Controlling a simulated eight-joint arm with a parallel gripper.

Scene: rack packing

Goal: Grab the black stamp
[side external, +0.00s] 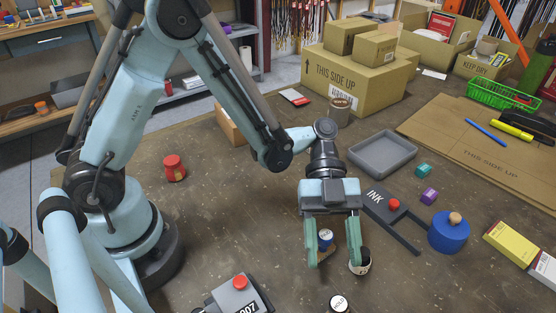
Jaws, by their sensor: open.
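My gripper (335,256) points down over the table with its two pale green fingers apart. A small item with a blue top (325,238) and a tan lower part stands by the left finger, partly covered by it. A black and white round item (360,264) is at the right finger, which overlaps it; I cannot tell if they touch. A black stamp-like piece with a white round top marked HOLD (339,303) is at the bottom edge, nearer the camera than my gripper and partly cut off.
A grey device with a red knob (240,283) stands at the front left. A red jar (174,168) is further left. A dark INK pad (378,200), a blue round pot (448,231) and a grey tray (383,154) lie right of my gripper. Cardboard boxes (355,85) stand behind.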

